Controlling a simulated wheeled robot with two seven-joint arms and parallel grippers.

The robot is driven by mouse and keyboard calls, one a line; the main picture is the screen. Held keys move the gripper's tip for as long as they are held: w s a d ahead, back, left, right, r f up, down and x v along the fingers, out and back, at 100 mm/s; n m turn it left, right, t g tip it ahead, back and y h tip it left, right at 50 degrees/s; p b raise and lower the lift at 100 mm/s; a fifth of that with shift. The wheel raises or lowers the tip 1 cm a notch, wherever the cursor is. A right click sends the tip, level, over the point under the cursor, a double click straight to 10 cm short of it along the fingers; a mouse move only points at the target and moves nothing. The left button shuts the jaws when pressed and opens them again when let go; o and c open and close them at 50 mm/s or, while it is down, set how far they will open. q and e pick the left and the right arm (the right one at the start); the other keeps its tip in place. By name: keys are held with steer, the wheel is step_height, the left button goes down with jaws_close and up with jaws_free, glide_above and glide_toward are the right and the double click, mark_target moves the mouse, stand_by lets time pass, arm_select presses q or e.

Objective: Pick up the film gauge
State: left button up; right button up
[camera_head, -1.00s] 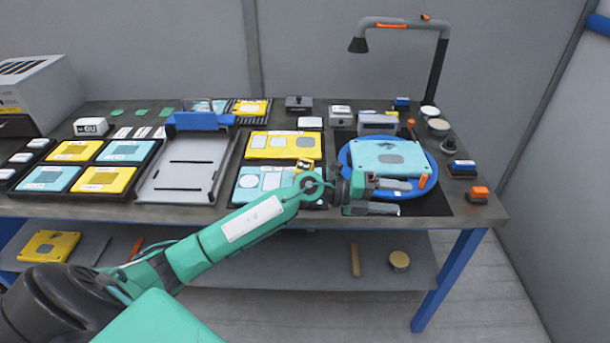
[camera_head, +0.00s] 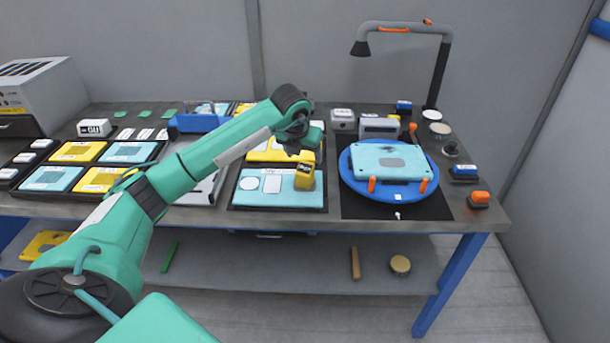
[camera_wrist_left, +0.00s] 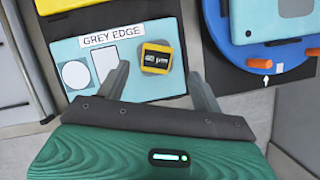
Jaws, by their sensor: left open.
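The film gauge (camera_head: 305,176) is a small yellow block with a dark display. It lies on the right part of a light-blue panel (camera_head: 262,197) labelled GREY EDGE, beside a white circle and a white rectangle. In the left wrist view the gauge (camera_wrist_left: 157,58) shows from above, slightly turned, and the panel (camera_wrist_left: 140,88) lies under it. My left gripper (camera_head: 299,150) is open and empty, above the panels. In the left wrist view its fingers (camera_wrist_left: 158,76) appear on either side of the gauge, apart from it. My right gripper is not in view.
A blue turntable (camera_head: 352,182) with a light-blue panel (camera_head: 390,160) and orange clips stands to the right. A lamp arm (camera_head: 437,70) rises behind it. A metal tray (camera_head: 205,190) and a black rack of yellow and blue panels (camera_head: 103,179) are on the left.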

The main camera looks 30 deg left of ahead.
mark_target(305, 168)
arm_select(q)
steer(key=x, duration=0.4)
steer(key=shift+p, duration=0.3)
steer(key=shift+w+f, duration=0.15)
steer(key=shift+f, duration=0.35)
steer(key=x, duration=0.1)
steer(key=p+x, duration=0.1)
steer(key=x, duration=0.1)
steer(key=p+x, duration=0.1)
steer(key=shift+s+a+f, duration=0.2)
steer(key=shift+s+f, duration=0.05)
steer(key=shift+f, duration=0.05)
steer(key=shift+w+f, duration=0.1)
steer(key=shift+f, duration=0.1)
steer(key=c, duration=1.2)
steer(key=shift+c, duration=0.4)
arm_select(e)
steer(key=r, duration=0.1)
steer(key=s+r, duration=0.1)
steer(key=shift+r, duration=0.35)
arm_select(q)
steer(key=shift+r, duration=0.1)
